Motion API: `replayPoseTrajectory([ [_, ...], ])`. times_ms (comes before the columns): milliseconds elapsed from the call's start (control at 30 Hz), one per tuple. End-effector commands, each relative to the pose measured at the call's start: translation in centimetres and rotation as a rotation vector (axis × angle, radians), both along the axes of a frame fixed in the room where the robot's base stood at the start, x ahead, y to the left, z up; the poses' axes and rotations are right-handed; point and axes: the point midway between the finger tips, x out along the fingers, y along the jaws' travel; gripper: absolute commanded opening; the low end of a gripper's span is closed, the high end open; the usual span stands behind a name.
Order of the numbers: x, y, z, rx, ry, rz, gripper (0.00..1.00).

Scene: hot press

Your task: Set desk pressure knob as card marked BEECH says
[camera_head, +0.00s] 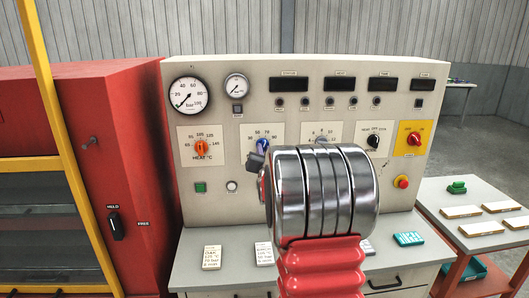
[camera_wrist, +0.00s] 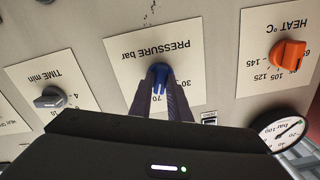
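The blue pressure knob (camera_wrist: 159,72) sits on the plate marked PRESSURE bar (camera_wrist: 120,57), upside down in the wrist view. In the head view the knob (camera_head: 262,144) shows just above my gripper (camera_head: 257,161). In the wrist view the two dark fingers of my gripper (camera_wrist: 161,88) reach up to the knob, one on each side. Whether they press on it, I cannot tell. They cover part of the scale; 70 and 30 show near them. Printed cards (camera_head: 211,257) and (camera_head: 264,253) lie on the desk; their top lines are too small to read surely.
Farther right are the black mode knob (camera_head: 373,140), a red knob (camera_head: 414,139) and a red stop button (camera_head: 401,182). A teal object (camera_head: 408,239) lies on the desk.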

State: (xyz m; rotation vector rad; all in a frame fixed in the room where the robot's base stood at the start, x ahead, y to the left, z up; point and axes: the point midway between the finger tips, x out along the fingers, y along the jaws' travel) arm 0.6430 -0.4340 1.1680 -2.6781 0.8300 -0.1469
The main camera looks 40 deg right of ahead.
Motion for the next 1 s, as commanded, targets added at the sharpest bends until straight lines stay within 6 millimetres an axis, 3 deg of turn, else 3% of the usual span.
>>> replayPoseTrajectory([
  [233,0.0,0.0,0.0,-0.001,0.001,0.0,0.33],
  [567,-0.2,0.1,0.0,0.0,0.001,0.0,0.33],
  [1000,-4.2,2.8,0.0,-0.001,0.001,0.0,0.33],
])
